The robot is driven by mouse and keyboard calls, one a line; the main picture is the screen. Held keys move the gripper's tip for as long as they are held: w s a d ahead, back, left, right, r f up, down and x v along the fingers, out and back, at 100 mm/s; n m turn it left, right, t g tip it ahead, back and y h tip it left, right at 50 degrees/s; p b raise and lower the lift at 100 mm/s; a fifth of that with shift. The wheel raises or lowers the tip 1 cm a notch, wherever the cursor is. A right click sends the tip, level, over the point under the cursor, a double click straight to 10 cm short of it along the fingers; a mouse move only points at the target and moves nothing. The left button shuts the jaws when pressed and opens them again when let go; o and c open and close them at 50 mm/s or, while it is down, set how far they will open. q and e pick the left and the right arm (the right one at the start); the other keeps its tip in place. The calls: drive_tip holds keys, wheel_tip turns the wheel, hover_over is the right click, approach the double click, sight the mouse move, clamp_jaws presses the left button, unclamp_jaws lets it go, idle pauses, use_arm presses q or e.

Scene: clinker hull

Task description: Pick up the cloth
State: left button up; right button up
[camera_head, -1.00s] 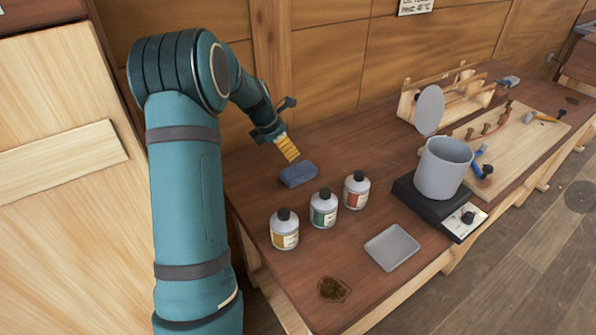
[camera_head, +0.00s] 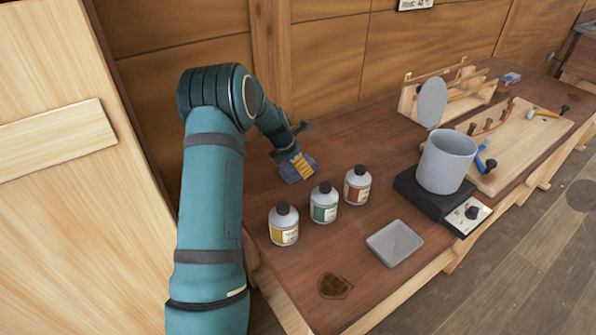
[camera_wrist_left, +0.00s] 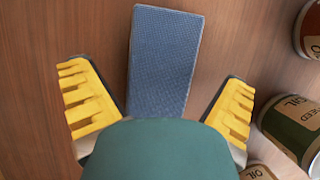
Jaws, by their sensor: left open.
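The cloth is a folded blue block-like pad (camera_head: 289,174) on the brown bench top, behind the bottles. It also shows in the left wrist view (camera_wrist_left: 163,60), lying lengthwise between and ahead of the two yellow fingers. My left gripper (camera_head: 301,165) is over the cloth and partly hides it in the head view. In the wrist view the left gripper (camera_wrist_left: 160,110) is open, with a finger on either side of the cloth's near end. I cannot tell whether the fingers touch it. My right gripper is not in view.
Three bottles with black caps, yellow (camera_head: 283,225), green (camera_head: 323,203) and red (camera_head: 356,186), stand close in front of the cloth. A grey tray (camera_head: 394,243), a pot (camera_head: 446,163) on a hot plate and a wooden board (camera_head: 525,150) lie further right.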

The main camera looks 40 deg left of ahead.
use_arm(q)
drive_tip(key=shift+w+f, duration=0.15)
drive_tip(key=shift+f, duration=0.2)
drive_tip(key=shift+r, duration=0.1)
drive_tip(key=c, duration=1.2)
wheel_tip(320, 180, up, 10)
drive_tip(key=shift+p, duration=1.25)
